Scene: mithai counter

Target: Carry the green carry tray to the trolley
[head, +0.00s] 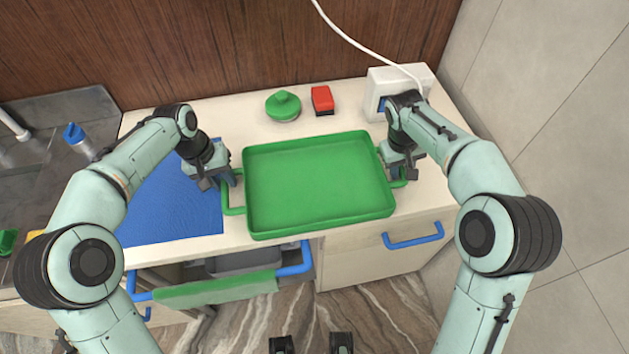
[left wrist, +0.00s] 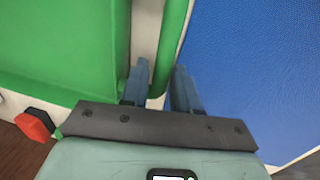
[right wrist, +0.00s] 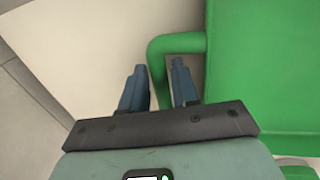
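The green carry tray (head: 320,232) is empty and level over the cream counter, its front rim near the counter's front edge. I cannot tell whether it rests on the counter or is just clear of it. My left gripper (head: 228,180) has its fingers on either side of the tray's left handle (head: 234,210), closed against it; the handle also shows in the left wrist view (left wrist: 172,45). My right gripper (head: 397,172) is closed on the tray's right handle (head: 399,183), seen between the fingers in the right wrist view (right wrist: 156,70). No trolley is recognisable.
A blue mat (head: 165,215) lies left of the tray. A green lidded pot (head: 283,107), a red box (head: 322,100) and a white appliance (head: 380,85) with a cable stand behind it. An open drawer with a green cloth (head: 215,290) juts out below the counter front.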

